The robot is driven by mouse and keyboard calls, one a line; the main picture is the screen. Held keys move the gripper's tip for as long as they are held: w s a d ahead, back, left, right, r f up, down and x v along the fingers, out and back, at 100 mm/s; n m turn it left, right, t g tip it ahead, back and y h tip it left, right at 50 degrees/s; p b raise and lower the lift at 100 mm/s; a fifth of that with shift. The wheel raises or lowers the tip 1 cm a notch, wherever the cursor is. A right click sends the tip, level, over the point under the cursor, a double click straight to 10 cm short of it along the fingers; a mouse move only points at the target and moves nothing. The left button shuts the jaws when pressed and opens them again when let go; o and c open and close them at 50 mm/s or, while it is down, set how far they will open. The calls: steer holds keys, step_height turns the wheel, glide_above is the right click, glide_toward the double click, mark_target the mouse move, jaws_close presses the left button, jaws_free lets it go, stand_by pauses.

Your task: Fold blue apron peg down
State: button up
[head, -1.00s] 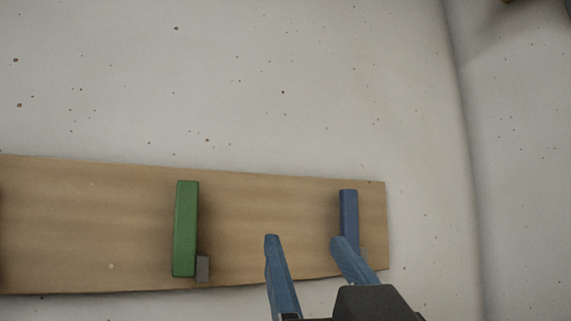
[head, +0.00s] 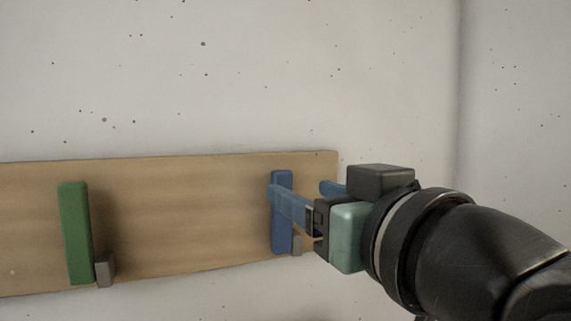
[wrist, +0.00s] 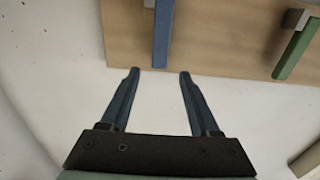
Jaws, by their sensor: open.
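The blue apron peg (head: 282,238) stands upright against a wooden board on the wall, with a small grey block (head: 297,245) at its lower right. My gripper (head: 298,188) is open and empty near the peg's upper end, and its left finger crosses in front of the peg in the head view. In the wrist view the blue peg (wrist: 162,38) appears upside down, its free end just beyond and between the fingertips of my gripper (wrist: 159,74). I see no clear contact between them.
The wooden board (head: 180,220) runs along the pale, speckled wall. A green peg (head: 75,235) stands upright on it to the left, well apart from the blue one. A wall corner (head: 460,100) lies to the right. The wall above the board is bare.

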mark_target(284, 182)
steer(key=p+x, duration=0.1)
steer(key=x, duration=0.3)
steer(key=shift+w+a+r+p, duration=0.1)
steer(key=shift+w+p, duration=0.1)
steer(key=shift+p, duration=0.15)
steer(key=shift+w+a, duration=0.25)
steer(key=shift+w, duration=0.35)
jaws_close()
stand_by(0.6)
